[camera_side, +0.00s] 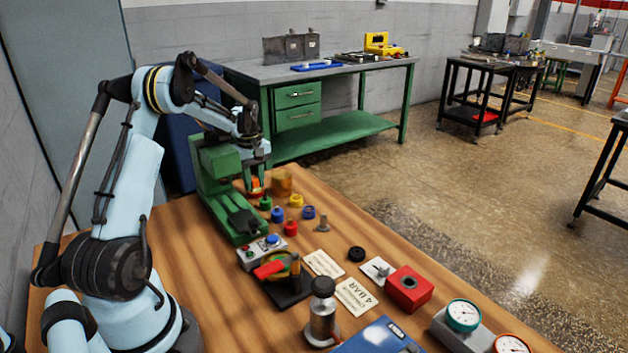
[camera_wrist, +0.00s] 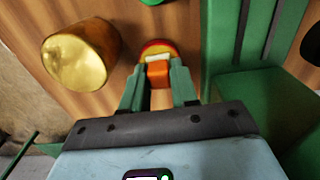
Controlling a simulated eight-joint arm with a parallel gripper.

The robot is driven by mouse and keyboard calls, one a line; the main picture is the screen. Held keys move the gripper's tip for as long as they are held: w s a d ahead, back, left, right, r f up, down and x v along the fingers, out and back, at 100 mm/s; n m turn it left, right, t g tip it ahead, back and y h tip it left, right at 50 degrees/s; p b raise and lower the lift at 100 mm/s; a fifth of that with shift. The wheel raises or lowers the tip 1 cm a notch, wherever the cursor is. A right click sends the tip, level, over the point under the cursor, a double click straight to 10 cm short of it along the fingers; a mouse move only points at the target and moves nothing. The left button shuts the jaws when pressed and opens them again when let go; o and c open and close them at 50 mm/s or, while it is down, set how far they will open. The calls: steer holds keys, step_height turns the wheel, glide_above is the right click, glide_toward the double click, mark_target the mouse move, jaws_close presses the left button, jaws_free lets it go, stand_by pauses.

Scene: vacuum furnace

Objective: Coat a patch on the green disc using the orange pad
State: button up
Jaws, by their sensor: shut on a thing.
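My gripper (camera_side: 257,163) points down beside the green machine at the far left end of the bench. It is shut on the orange pad (camera_side: 255,183). In the wrist view the pad (camera_wrist: 157,74) sits between the two green fingers, with a pale strip and a red-and-yellow rounded piece at its far end. A small fixture with a black base carries a green piece with yellow edging (camera_side: 287,263) and a red bar. I cannot tell whether this piece is the green disc. The pad is well away from it.
A brass cup (camera_side: 281,182) stands close beside my gripper, left of it in the wrist view (camera_wrist: 80,56). The green machine (camera_side: 221,190) is on the other side. Several small coloured knobbed pieces, a button box (camera_side: 262,252), cards and a metal canister (camera_side: 322,315) occupy the bench.

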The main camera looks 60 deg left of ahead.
mark_target(253, 178)
stand_by(0.3)
steer(key=shift+r, duration=3.45)
steer(key=w+d+r+m, duration=0.3)
steer(key=d+r+m, duration=0.15)
steer(key=d, duration=0.65)
steer(key=s+d+r+m, duration=0.2)
steer(key=d+m, duration=0.4)
steer(key=d, duration=0.6)
steer(key=s+d+r+m, duration=0.3)
steer(key=d+m, duration=0.4)
steer(key=d, duration=0.5)
steer(key=shift+s, duration=0.15)
steer(key=shift+r+m, duration=0.1)
steer(key=shift+m, duration=0.15)
